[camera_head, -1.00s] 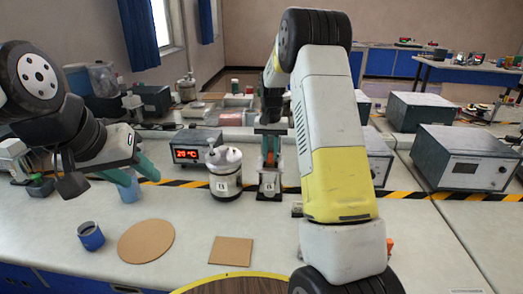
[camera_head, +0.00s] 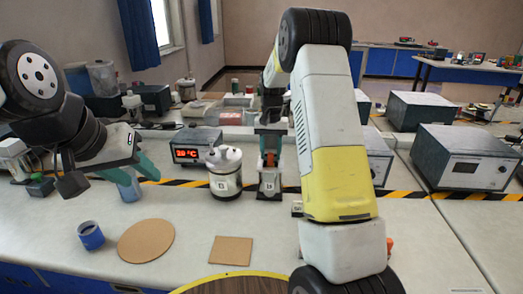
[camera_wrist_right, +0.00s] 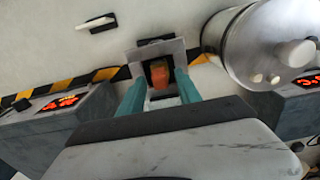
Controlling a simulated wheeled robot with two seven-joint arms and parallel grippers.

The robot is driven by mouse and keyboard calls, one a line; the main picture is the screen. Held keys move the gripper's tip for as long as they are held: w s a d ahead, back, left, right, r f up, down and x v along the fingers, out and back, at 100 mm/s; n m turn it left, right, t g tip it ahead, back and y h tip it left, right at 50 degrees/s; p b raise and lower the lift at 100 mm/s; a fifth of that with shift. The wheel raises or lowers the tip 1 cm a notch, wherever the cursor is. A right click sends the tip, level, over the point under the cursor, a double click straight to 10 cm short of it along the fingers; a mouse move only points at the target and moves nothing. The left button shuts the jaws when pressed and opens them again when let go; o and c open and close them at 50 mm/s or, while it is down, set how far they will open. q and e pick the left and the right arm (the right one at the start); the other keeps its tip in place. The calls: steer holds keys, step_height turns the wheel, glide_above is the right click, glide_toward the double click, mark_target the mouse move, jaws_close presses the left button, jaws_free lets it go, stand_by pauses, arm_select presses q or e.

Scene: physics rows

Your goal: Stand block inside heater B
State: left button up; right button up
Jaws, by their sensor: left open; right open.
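An orange block (camera_head: 269,160) stands upright inside a narrow pale metal holder (camera_head: 269,183). Its top (camera_wrist_right: 159,75) shows inside the holder's square grey frame in the right wrist view. I cannot read the holder's label, so I cannot tell if it is heater B. My right gripper (camera_head: 270,134) is above the holder, open, its teal fingers on either side of the block in the wrist view (camera_wrist_right: 160,88); contact cannot be told. My left gripper (camera_head: 134,172) is open and empty, near a translucent blue cup (camera_head: 129,190).
A metal canister (camera_head: 225,175) stands close left of the holder, beside a grey box with a red display (camera_head: 190,146). A blue cup (camera_head: 91,236), a round cork mat (camera_head: 146,241) and a square mat (camera_head: 231,250) lie in front. Grey boxes (camera_head: 463,157) stand at right.

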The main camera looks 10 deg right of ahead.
mark_target(271, 154)
steer(key=s+r+t, duration=0.1)
steer(key=s+r, duration=0.2)
steer(key=r, duration=0.5)
steer(key=s+r, duration=0.3)
steer(key=r, duration=0.6)
steer(key=s+a+n+t+y, duration=0.1)
steer(key=s+a+n+t, duration=0.1)
steer(key=s, duration=1.1)
steer(key=s+a+r+n+t+y, duration=0.1)
steer(key=s+a+t, duration=0.1)
steer(key=s, duration=1.2)
steer(key=shift+a+r+n+t, duration=0.2)
steer(key=shift+a+n+t, duration=0.2)
steer(key=shift+t, duration=0.2)
steer(key=shift+s, duration=0.1)
